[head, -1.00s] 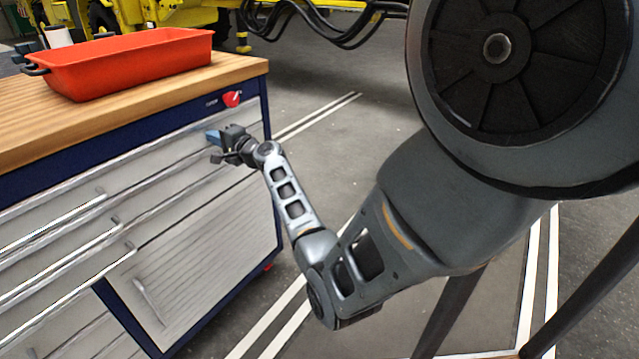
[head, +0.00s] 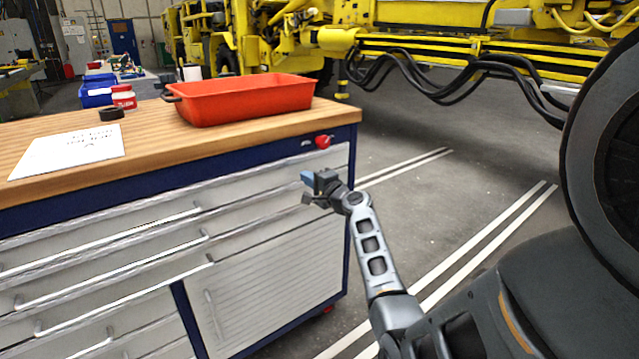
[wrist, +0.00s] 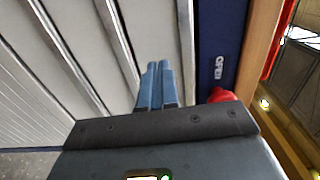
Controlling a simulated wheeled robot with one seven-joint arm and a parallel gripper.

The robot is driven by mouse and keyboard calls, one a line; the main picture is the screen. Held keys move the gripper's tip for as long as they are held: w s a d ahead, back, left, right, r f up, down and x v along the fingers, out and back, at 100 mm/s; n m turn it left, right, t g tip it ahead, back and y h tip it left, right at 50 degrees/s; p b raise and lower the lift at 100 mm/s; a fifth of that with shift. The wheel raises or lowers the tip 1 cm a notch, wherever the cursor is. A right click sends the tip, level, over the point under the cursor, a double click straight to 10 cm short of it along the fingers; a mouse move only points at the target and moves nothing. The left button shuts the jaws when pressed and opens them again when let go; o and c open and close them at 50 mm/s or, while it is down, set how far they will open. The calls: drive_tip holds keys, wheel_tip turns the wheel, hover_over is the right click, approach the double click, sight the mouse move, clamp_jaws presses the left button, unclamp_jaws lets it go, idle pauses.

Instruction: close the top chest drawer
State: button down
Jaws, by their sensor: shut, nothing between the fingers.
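The chest (head: 352,250) is dark blue with light grey drawer fronts and a wooden top. Its top drawer (head: 170,205) is the uppermost grey front, just below the blue band, with a long rail handle (head: 100,237). I cannot tell whether it stands slightly out or flush. My gripper (head: 306,177) is at the right end of the upper drawer front, below the red knob (head: 323,142).
A red tray (head: 245,105), a white paper sheet (head: 68,152) and a black ring (head: 112,114) lie on the wooden top. Floor to the right of the chest is clear. Yellow machinery with black hoses (head: 440,70) stands behind.

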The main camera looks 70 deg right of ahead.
drive_tip(key=v, duration=1.1)
drive_tip(key=s+a+f+n+g+y+p, duration=0.1)
drive_tip(key=a+f+n, duration=0.2)
drive_tip(key=a, duration=0.7)
drive_tip(key=a+f+n+y, duration=0.1)
drive_tip(key=a+f+n, duration=0.25)
drive_tip(key=a, duration=0.55)
drive_tip(key=s+a+f+n+g+y+p, duration=0.1)
drive_tip(key=a+f+n+y, duration=0.2)
drive_tip(key=a, duration=0.7)
drive_tip(key=s+a+r+n+y, duration=0.2)
drive_tip(key=s+a+r+n, duration=0.2)
drive_tip(key=a, duration=0.3)
drive_tip(key=s+a+r+n+t+y+p, duration=0.1)
drive_tip(key=s+a+r+n, duration=0.4)
drive_tip(key=s+a+n, duration=0.1)
drive_tip(key=s+a+r+n+t+y+p, duration=0.1)
drive_tip(key=s+a+r+n+y, duration=0.1)
drive_tip(key=s+a+r+n, duration=0.3)
drive_tip(key=s+a, duration=0.2)
drive_tip(key=a, duration=0.2)
drive_tip(key=shift+a+n+y, duration=0.3)
drive_tip(key=shift+n, duration=0.05)
drive_tip(key=shift+a, duration=0.1)
